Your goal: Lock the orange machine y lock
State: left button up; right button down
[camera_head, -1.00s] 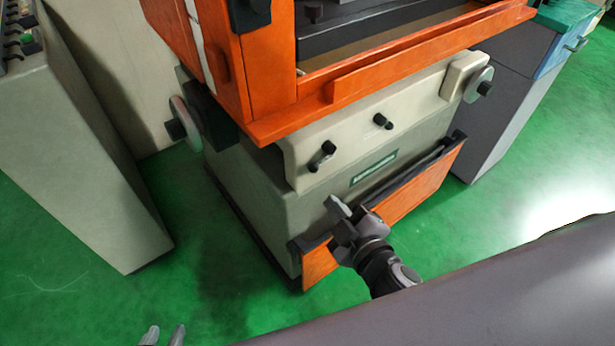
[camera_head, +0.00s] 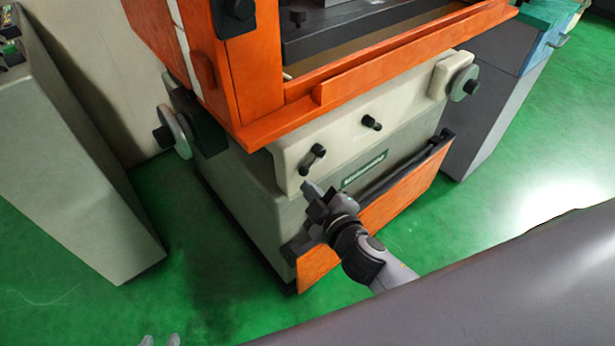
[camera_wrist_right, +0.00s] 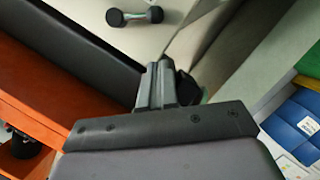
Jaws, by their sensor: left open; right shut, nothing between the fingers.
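The orange machine (camera_head: 262,75) has a pale front block with two small black levers, a left one (camera_head: 312,160) and a right one (camera_head: 372,123). I cannot tell which is the y lock. My right gripper (camera_head: 314,192) is shut and empty, just below the left lever and apart from it. In the right wrist view its closed fingers (camera_wrist_right: 158,68) point up, and a black lever (camera_wrist_right: 135,17) shows beyond them on the pale face. My left gripper (camera_head: 160,341) is open, with only its fingertips showing at the bottom edge.
Round handwheels sit at the left (camera_head: 172,133) and right (camera_head: 462,84) of the machine. An orange panel (camera_head: 390,205) with a dark top edge projects at the lower front. A grey cabinet (camera_head: 505,90) stands right and a beige console (camera_head: 70,165) left. Green floor is between.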

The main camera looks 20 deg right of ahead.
aim_at(311, 161)
jog(key=w+f, duration=0.1)
jog(key=w, duration=0.1)
jog(key=w+f, duration=0.1)
jog(key=w, duration=0.1)
jog(key=w+d+f+b, duration=0.1)
jog(key=w, duration=0.1)
jog(key=shift+d+f, duration=0.1)
jog(key=shift+f, duration=0.05)
jog(key=shift+w+f, duration=0.1)
